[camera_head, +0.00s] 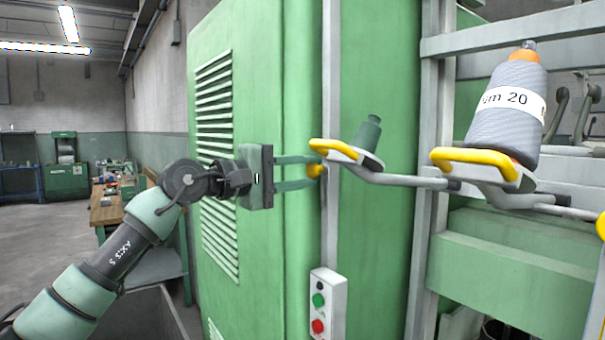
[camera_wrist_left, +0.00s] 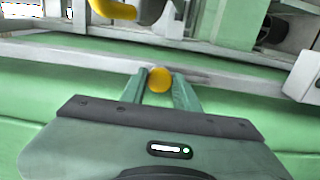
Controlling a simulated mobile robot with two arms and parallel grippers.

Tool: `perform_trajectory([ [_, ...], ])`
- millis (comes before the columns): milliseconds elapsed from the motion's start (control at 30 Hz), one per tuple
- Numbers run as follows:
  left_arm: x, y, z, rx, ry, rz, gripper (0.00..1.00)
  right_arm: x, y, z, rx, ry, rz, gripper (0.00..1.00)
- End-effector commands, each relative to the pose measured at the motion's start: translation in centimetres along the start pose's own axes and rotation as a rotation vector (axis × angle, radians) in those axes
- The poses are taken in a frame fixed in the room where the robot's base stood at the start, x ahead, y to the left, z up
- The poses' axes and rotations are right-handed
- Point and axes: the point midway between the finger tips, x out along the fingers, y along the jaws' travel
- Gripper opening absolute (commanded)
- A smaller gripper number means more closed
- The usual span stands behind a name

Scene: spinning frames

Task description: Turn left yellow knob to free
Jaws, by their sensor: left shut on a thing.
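The left yellow knob (camera_head: 314,170) sits on the grey vertical post at the edge of the green cabinet. My left gripper (camera_head: 316,172) reaches in from the left, and its two green fingers are shut on the knob, one above and one below. In the left wrist view the round yellow knob (camera_wrist_left: 160,80) shows between the fingertips (camera_wrist_left: 160,88). Just above the knob is a yellow handle (camera_head: 335,149) on a grey arm with a small green peg holder. My right gripper is not in view.
A grey yarn cone (camera_head: 508,105) stands on a second arm with a yellow handle (camera_head: 478,158) to the right. Another yellow knob (camera_head: 601,226) shows at the right edge. A button box (camera_head: 327,303) is below. The green cabinet (camera_head: 255,40) stands close behind my gripper.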

Motion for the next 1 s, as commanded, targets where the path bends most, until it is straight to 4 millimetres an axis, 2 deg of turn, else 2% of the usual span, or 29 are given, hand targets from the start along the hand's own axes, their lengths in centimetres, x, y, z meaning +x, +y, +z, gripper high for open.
perform_trajectory([
  [433,0.0,0.2,0.0,0.012,0.001,0.003,0.00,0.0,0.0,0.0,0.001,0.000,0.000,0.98],
  [467,0.0,0.2,0.0,0.012,0.001,0.003,0.36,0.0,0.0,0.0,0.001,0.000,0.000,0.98],
  [500,0.0,0.1,0.0,0.012,0.001,0.003,0.38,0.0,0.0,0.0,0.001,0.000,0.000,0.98],
  [833,-0.3,0.0,-0.1,0.010,0.001,0.001,0.38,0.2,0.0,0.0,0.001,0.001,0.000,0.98],
  [1000,-2.6,-0.3,-0.1,0.012,0.002,0.002,0.38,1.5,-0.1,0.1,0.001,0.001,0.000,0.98],
])
